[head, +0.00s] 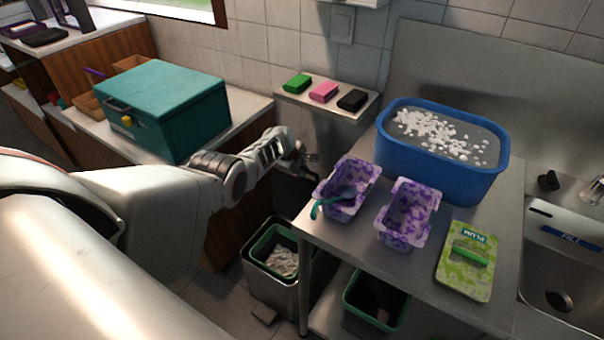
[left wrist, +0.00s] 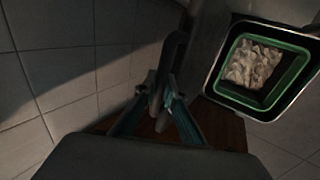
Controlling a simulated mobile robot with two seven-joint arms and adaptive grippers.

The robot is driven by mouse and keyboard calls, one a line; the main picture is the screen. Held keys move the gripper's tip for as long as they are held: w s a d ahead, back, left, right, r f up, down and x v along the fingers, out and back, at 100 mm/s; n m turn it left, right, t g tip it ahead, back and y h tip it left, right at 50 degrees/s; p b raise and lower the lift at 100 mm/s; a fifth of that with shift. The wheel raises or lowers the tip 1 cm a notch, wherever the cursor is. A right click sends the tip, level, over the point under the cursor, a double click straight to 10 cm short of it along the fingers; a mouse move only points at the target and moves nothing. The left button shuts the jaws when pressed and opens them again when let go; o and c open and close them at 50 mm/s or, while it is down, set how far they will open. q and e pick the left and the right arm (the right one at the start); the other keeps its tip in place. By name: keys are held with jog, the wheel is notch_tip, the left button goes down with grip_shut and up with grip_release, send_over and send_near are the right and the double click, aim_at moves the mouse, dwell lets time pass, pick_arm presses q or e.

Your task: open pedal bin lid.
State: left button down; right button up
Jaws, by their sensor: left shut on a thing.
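The pedal bin (head: 270,282) stands on the floor left of the steel table, with its pedal (head: 264,313) at the front. Its mouth is open, showing a green liner and pale crumpled waste; the bin (left wrist: 225,85) also shows at the upper right of the left wrist view. The dark lid (head: 294,197) stands raised at the back of the bin. My left gripper (head: 306,160) is above and behind the bin, shut on a dark bar-like part (left wrist: 177,52) that appears to belong to the lid. The exact contact is dim. My right gripper is not in view.
The steel table (head: 455,315) beside the bin holds purple tubs (head: 408,215), a blue basin (head: 440,178) and a green plum package (head: 468,262). A small shelf (head: 330,98) with sponges is above my gripper. A teal box (head: 165,105) sits on the left counter.

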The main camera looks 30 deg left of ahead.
pick_arm(q)
jog(key=shift+w+r, duration=0.15)
jog(key=c, duration=2.2)
grip_release()
jog(key=shift+o, duration=0.5)
jog(key=v, duration=1.2)
